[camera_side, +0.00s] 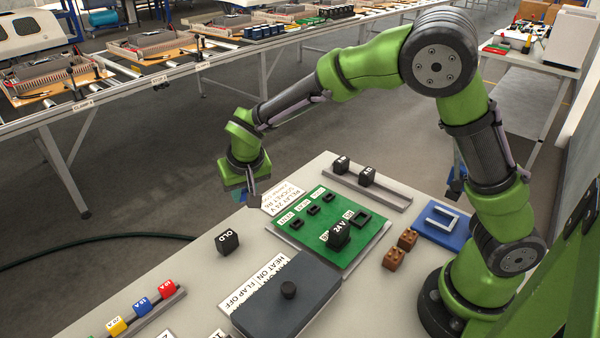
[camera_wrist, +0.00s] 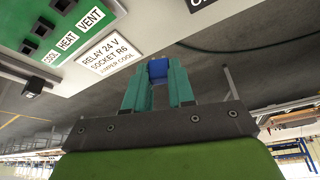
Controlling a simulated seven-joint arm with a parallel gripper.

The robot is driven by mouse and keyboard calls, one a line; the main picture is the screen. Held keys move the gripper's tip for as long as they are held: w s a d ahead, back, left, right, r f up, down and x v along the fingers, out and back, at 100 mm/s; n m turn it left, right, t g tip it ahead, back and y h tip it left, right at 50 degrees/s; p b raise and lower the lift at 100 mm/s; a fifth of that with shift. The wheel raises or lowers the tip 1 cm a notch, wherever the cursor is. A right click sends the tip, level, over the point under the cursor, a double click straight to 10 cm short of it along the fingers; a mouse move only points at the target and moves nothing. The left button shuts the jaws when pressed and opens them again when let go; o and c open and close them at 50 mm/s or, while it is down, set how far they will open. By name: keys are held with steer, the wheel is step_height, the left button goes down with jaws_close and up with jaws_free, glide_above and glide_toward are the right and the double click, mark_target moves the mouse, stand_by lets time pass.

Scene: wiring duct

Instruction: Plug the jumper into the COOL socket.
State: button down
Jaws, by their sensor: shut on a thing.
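My gripper (camera_wrist: 158,72) is shut on a small blue piece, the jumper (camera_wrist: 158,69), seen between the teal fingertips in the wrist view. In the side view my gripper (camera_side: 252,198) hangs in the air left of the green board (camera_side: 350,258), near its printed relay label; the jumper is hard to make out there. The board carries three small dark sockets in a row. In the wrist view the COOL socket (camera_wrist: 27,47) is the one nearest the rail, beside HEAT and VENT. The jumper is apart from the sockets.
A black 24 V relay (camera_side: 341,236) stands on the board. A rail with black blocks (camera_side: 367,177) lies behind.

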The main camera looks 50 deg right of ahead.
steer(key=d+m+g+h, duration=0.1)
steer(key=d+m+h, duration=0.1)
steer(key=d+m, duration=0.55)
steer(key=r+m+g+y, duration=0.1)
steer(key=m+g+y, duration=0.5)
steer(key=m, duration=1.8)
glide_above(332, 197)
steer(key=w, duration=0.2)
steer(key=g+h, duration=0.2)
steer(key=shift+s+r, duration=0.1)
steer(key=shift+s, duration=0.1)
steer(key=shift+f, duration=2.9)
steer(key=shift+f, duration=0.9)
